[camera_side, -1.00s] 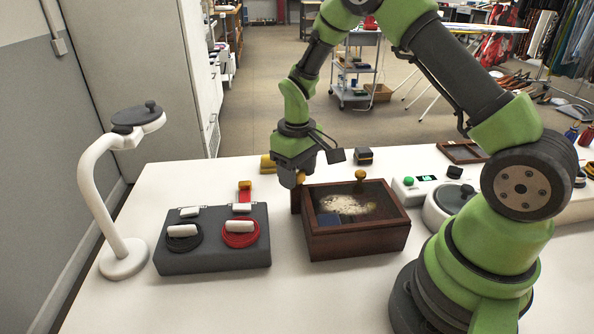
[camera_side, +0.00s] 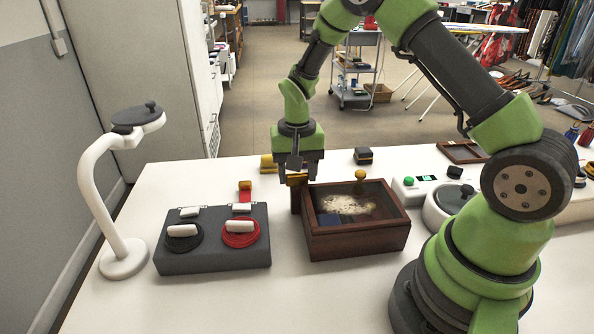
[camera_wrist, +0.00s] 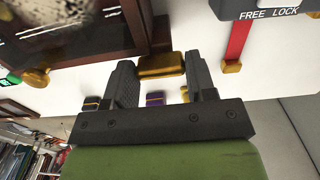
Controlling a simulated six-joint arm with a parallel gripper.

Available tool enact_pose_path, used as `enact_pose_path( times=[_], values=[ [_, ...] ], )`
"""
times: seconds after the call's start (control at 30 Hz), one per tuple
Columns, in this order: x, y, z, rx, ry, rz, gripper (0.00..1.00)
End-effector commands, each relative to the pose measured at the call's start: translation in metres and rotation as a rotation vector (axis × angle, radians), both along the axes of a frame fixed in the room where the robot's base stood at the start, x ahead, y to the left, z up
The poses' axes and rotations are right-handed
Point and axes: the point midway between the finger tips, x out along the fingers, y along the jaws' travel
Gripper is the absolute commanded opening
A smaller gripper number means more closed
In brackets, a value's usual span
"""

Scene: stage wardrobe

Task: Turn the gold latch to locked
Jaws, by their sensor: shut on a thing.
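The gold latch (camera_side: 297,179) is a short bar at the left end of the wooden glass-topped case (camera_side: 357,240), by a dark wooden post (camera_side: 295,200). My gripper (camera_side: 296,174) points down and is shut on the latch. In the wrist view the gold latch (camera_wrist: 162,66) lies crosswise between the two dark fingers of my gripper (camera_wrist: 162,74). Its mount is partly hidden there. A label with FREE and LOCK (camera_wrist: 268,14) shows on a grey surface at upper right; I cannot tell which word the latch points to.
A grey box (camera_side: 212,255) with a black and a red coil stands to the left, with a gold-tipped red strap (camera_side: 245,191) behind it. A gold knob (camera_side: 360,174) is at the case's back edge. Bare table lies in front.

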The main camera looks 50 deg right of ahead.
Motion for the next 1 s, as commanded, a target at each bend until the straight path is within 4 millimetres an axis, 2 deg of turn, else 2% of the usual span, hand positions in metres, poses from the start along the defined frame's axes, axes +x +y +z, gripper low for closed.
enact_pose_path(
  times=[0.57,0.6,0.7,1.0],
  values=[
    [0.0007,-0.0003,0.0011,0.000,-0.003,-0.033,0.27],
    [0.0007,-0.0003,0.0011,0.000,-0.003,-0.033,0.58],
    [0.0006,-0.0003,0.0009,0.000,-0.003,-0.032,0.77],
    [0.0006,-0.0001,0.0032,-0.001,-0.002,-0.030,0.77]
  ],
)
